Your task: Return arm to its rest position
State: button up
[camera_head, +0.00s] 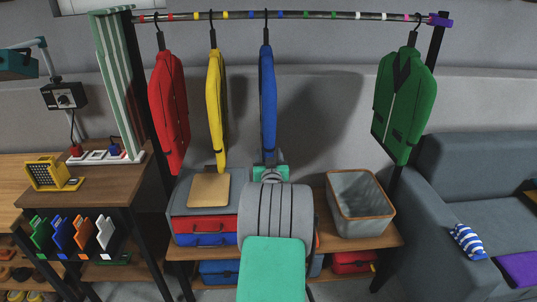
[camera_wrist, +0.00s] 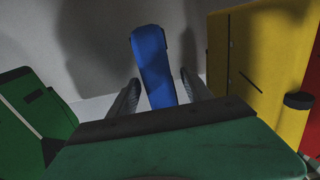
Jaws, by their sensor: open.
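My arm reaches from the bottom centre of the head view, its grey and green links toward the rack. My gripper (camera_wrist: 160,88) shows in the wrist view with two dark fingers spread apart, nothing gripped. The blue jacket (camera_head: 267,95) hangs edge-on from the rail above my arm's end. In the wrist view the blue jacket (camera_wrist: 153,60) appears in the gap between the fingers; I cannot tell whether it lies between them or beyond. In the head view my arm hides the fingers.
Red (camera_head: 170,110), yellow (camera_head: 215,105) and green (camera_head: 405,105) jackets hang from the rail (camera_head: 330,15). Below, a bench holds a wooden board (camera_head: 209,190), cases and a grey bin (camera_head: 360,205). A sofa (camera_head: 440,190) stands right, a wooden table (camera_head: 95,185) left.

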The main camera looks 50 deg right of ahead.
jog(key=v, duration=0.8)
jog(key=w+a+r+n+y+p, duration=0.25)
jog(key=w+a+y, duration=0.35)
jog(key=w+a, duration=0.45)
jog(key=a+n+g+y+p, duration=0.15)
jog(key=a+n+y, duration=0.25)
jog(key=a, duration=1.2)
jog(key=s+a+r+n+g+y+p, duration=0.1)
jog(key=s+a+n+g+y+p, duration=0.2)
jog(key=s+a, duration=1.4)
jog(key=a+g, duration=0.4)
jog(key=shift+s+r+y, duration=0.25)
jog(key=shift+r+y, duration=0.05)
jog(key=shift+r, duration=0.1)
jog(key=shift+n, duration=0.25)
